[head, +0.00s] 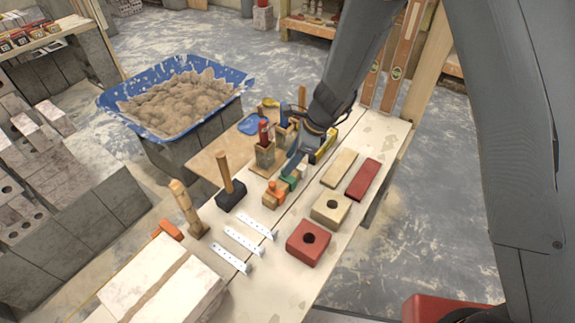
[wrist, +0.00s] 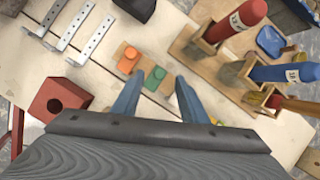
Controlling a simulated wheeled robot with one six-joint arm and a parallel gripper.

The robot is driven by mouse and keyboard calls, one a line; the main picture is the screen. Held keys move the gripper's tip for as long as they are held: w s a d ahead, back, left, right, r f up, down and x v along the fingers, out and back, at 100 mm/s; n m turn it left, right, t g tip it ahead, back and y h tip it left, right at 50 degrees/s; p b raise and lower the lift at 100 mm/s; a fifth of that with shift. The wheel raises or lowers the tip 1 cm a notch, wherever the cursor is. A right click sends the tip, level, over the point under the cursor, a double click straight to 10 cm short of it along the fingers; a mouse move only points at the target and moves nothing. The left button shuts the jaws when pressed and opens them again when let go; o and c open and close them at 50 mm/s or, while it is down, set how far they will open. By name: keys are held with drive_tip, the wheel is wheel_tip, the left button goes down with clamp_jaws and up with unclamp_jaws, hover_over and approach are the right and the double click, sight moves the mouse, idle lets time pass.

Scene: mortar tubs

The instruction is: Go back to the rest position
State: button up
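My gripper (wrist: 157,92) points down over the work table (head: 262,278). In the wrist view its two blue-grey fingers are spread apart with nothing held between them. In the head view the gripper (head: 293,163) partly covers what stands behind it. A small wooden block with an orange peg (wrist: 128,60) and a green peg (wrist: 155,76) lies just ahead of the fingertips; I cannot tell how far below them it is.
Near the gripper stand wooden holders with a red-handled tool (head: 263,133) and a blue-handled tool (wrist: 275,73). Metal brackets (head: 243,240), a red block with a hole (head: 308,243), a black-headed mallet (head: 231,194) and a blue mortar tub (head: 107,100) are around.

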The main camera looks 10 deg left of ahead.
drive_tip(key=s+d+r+n+h, duration=0.1)
drive_tip(key=s+d+r+n, duration=0.4)
drive_tip(key=d, duration=0.5)
drive_tip(key=s+d+r+n+h, duration=0.2)
drive_tip(key=s+d+r+n, duration=0.3)
drive_tip(key=d, duration=0.5)
drive_tip(key=s+d+r+n+h, duration=0.1)
drive_tip(key=s+d+r+n, duration=0.5)
drive_tip(key=d, duration=0.4)
drive_tip(key=shift+d+n+t+h, duration=0.3)
drive_tip(key=shift+d+n, duration=0.1)
drive_tip(key=shift+n, duration=0.1)
drive_tip(key=shift+r, duration=0.1)
